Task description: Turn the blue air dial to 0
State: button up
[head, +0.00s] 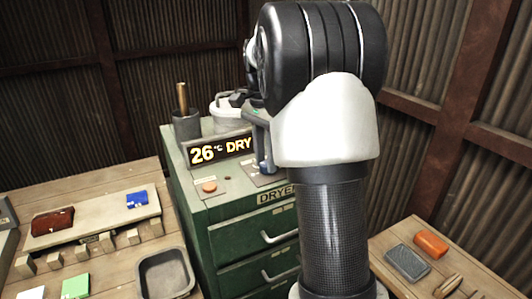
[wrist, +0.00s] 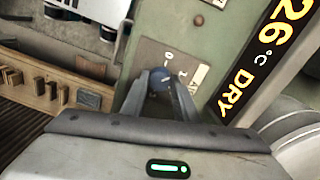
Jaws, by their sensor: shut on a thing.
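The blue air dial (wrist: 159,81) sits on a pale label plate (wrist: 174,62) on the green dryer cabinet's top, in the wrist view. My gripper (wrist: 161,77) is shut on the dial, one finger on each side. The dial's pointer cannot be made out.
A display (head: 220,150) reading 26 °C DRY stands close behind the dial. An orange-brown button (head: 209,187) is on the green cabinet (head: 188,200). A dark cup (head: 186,127) stands at the back. Wooden benches with small items lie left and right.

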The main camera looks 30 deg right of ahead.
aim_at(263, 164)
jog(key=n+p, duration=0.2)
jog(key=n, duration=0.2)
jog(key=shift+r+n, duration=0.15)
jog(key=shift+n, duration=0.15)
jog(key=shift+n+p, duration=0.65)
jog(key=shift+n, duration=1.25)
jog(key=o, duration=1.1)
jog(key=shift+c, duration=0.2)
notch_tip(263, 164, up, 17)
jog(key=p, duration=0.2)
jog(key=shift+w+a, duration=0.15)
jog(key=shift+a, duration=0.25)
